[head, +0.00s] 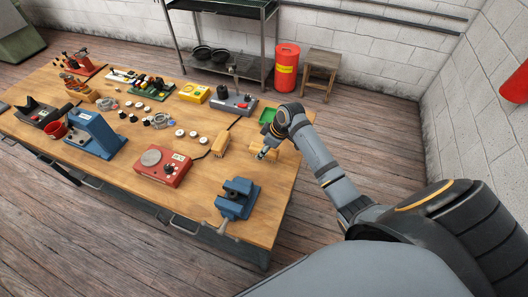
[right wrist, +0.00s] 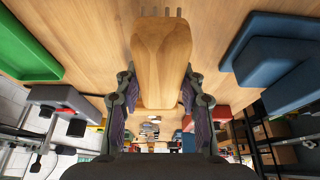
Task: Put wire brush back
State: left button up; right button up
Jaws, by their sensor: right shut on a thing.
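The wire brush shows in the right wrist view as a light wooden body (right wrist: 160,60), with short thin prongs past its far end. My right gripper (right wrist: 154,101) is shut on it, with one finger on each side of the wood. In the head view my right gripper (head: 265,154) is low over the right end of the workbench, and my wrist hides most of what it holds. I cannot tell whether the brush touches the bench top. My left gripper is not in view.
The workbench (head: 255,192) carries a wooden block (head: 221,143) left of my right gripper. A green tray (head: 267,115) is just behind, and a blue vise (head: 237,198) stands in front. A red device (head: 163,165) and a grey device (head: 233,103) are farther left.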

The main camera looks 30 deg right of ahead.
jog(key=shift+w+d+f, duration=0.1)
jog(key=shift+w+f, duration=0.05)
jog(key=shift+f, duration=0.15)
jog(key=shift+w+d+f+p, duration=0.1)
jog(key=shift+d+f+p, duration=0.05)
jog(key=shift+f+p, duration=0.15)
notch_tip(320, 180, down, 2)
jog(key=shift+f+p, duration=0.15)
jog(key=shift+p, duration=0.45)
jog(key=shift+f, duration=0.3)
jog(key=shift+f, duration=0.1)
jog(key=o, duration=1)
